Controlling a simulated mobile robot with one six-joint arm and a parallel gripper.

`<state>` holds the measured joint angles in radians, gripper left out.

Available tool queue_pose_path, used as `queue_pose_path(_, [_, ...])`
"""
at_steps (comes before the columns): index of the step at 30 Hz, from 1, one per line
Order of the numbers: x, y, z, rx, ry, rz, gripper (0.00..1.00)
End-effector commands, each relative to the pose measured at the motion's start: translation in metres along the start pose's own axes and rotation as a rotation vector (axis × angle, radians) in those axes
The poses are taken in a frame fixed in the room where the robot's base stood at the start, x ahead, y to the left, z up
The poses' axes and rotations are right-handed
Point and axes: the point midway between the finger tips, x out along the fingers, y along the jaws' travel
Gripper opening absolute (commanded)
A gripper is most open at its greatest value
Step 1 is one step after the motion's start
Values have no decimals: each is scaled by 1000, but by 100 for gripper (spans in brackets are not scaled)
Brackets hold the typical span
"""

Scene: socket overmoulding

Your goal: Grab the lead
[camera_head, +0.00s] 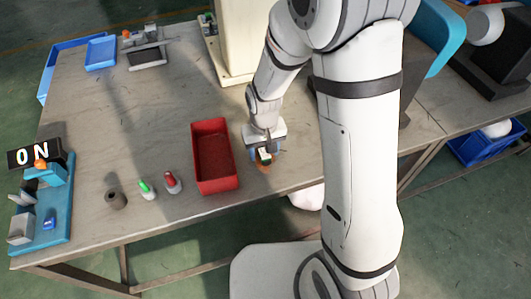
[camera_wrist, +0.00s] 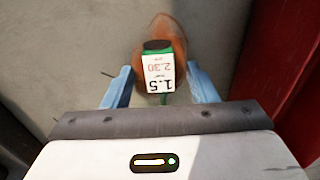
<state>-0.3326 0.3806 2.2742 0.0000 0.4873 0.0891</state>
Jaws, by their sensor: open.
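The lead appears in the wrist view as a brown-orange rounded body (camera_wrist: 168,28) with a dark-topped green part and a white label (camera_wrist: 159,72) reading 1.5 and 2.30. It lies on the table between and slightly beyond the two blue fingers of my gripper (camera_wrist: 160,85). The fingers are apart, one on each side of the label, with gaps showing. In the head view, my gripper (camera_head: 264,152) points down over the brown lead (camera_head: 264,168) near the table's front edge. The gripper hides part of it there.
A red bin (camera_head: 212,183) stands just left of my gripper; its wall shows at right in the wrist view (camera_wrist: 296,95). Red (camera_head: 172,182) and green-topped (camera_head: 147,189) items and a dark cylinder (camera_head: 116,200) stand further left. A blue station (camera_head: 58,235) sits at far left.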

Motion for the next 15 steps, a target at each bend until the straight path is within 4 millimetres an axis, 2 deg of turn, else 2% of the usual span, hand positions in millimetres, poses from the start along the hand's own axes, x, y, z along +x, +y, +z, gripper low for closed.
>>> queue_pose_path(5, [0, 0, 0, 0, 1, 0, 51])
queue_pose_path(15, [-1, 0, 0, -1, 1, 0, 23])
